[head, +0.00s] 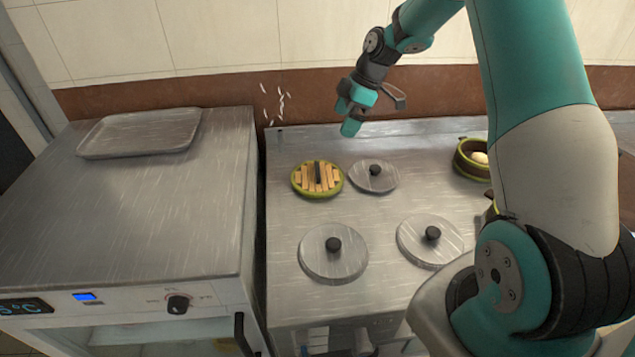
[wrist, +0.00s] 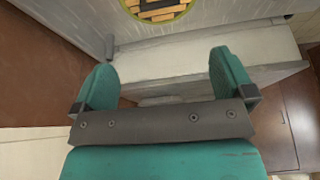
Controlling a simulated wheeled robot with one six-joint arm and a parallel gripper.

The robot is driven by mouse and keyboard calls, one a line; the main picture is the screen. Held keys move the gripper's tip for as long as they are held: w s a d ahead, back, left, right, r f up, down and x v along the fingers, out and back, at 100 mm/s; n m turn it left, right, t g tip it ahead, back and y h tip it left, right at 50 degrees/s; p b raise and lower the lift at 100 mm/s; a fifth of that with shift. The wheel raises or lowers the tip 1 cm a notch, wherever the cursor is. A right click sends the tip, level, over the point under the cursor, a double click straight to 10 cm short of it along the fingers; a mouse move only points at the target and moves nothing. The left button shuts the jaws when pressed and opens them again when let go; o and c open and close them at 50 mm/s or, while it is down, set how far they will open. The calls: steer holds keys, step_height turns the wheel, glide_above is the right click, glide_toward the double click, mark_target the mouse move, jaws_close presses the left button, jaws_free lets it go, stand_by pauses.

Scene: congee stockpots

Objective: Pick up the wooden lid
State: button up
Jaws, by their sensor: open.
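The wooden lid (head: 309,180) is round, with light wooden slats, a green rim and a dark bar handle. It lies on the steel stove top, left of a grey metal lid. In the wrist view the wooden lid (wrist: 158,8) shows only in part, cut off by the top edge. My gripper (head: 352,118) hangs above the back of the stove, behind and to the right of the wooden lid, apart from it. In the wrist view my gripper (wrist: 165,75) has its two green fingers spread wide with nothing between them.
Grey metal lids with black knobs sit at the back (head: 373,176), front left (head: 333,252) and front right (head: 430,242). A green-rimmed steamer (head: 473,160) holding something pale stands at right. A metal tray (head: 140,133) lies on the left counter, across a narrow gap.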

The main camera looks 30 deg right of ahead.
steer(key=p, duration=0.2)
glide_toward(318, 169)
steer(key=x, duration=0.5)
steer(key=shift+s+a+r, duration=0.1)
steer(key=shift+a, duration=0.05)
steer(key=p+x, duration=0.1)
steer(key=x, duration=0.3)
steer(key=shift+f, duration=0.2)
steer(key=shift+c, duration=0.2)
steer(key=c, duration=0.8)
steer(key=shift+r, duration=0.1)
